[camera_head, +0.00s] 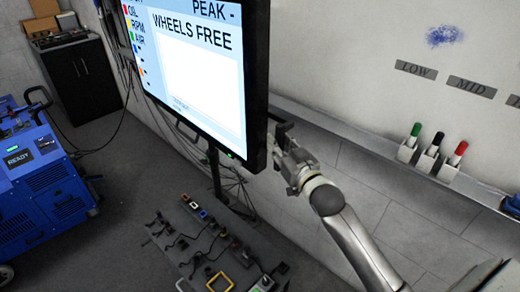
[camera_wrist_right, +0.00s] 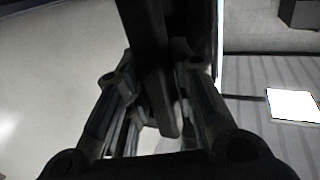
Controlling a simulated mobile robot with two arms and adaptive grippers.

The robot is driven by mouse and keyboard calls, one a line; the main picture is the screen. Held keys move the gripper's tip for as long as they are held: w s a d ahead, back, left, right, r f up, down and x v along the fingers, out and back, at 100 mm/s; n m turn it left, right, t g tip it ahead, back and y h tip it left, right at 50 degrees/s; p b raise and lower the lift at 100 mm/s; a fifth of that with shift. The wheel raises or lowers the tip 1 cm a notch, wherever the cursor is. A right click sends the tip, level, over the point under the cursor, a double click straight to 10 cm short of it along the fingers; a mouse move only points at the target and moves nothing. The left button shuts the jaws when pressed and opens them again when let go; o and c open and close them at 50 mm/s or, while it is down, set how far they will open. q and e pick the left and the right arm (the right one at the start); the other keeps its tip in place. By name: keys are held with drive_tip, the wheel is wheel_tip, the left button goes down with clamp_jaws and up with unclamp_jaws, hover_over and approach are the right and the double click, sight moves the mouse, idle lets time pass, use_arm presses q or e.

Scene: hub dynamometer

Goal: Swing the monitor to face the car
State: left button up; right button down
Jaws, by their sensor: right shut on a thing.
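The monitor (camera_head: 205,62) is a large flat screen on a stand, at the upper middle of the head view. Its lit screen reads "WHEELS FREE" and is turned obliquely toward the lower left. My right gripper (camera_head: 280,148) is at the monitor's right edge. In the right wrist view my right gripper (camera_wrist_right: 155,100) is shut on a dark bar (camera_wrist_right: 152,70) between its fingers, which looks like part of the monitor's edge or handle. My left gripper is not in view. The car is not in view.
A blue machine (camera_head: 40,175) marked "READY" stands at the left, by a dark cabinet (camera_head: 80,80). A control panel (camera_head: 215,250) with cables lies below the monitor. A ledge (camera_head: 360,145) with several markers runs along the whiteboard at right. Grey floor is open at left.

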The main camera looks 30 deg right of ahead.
drive_tip(key=shift+w+d, duration=0.1)
drive_tip(key=shift+d, duration=0.75)
drive_tip(key=c, duration=1.3)
unclamp_jaws()
drive_tip(key=shift+a, duration=0.15)
drive_tip(key=s, duration=1.2)
drive_tip(key=shift+a, duration=0.15)
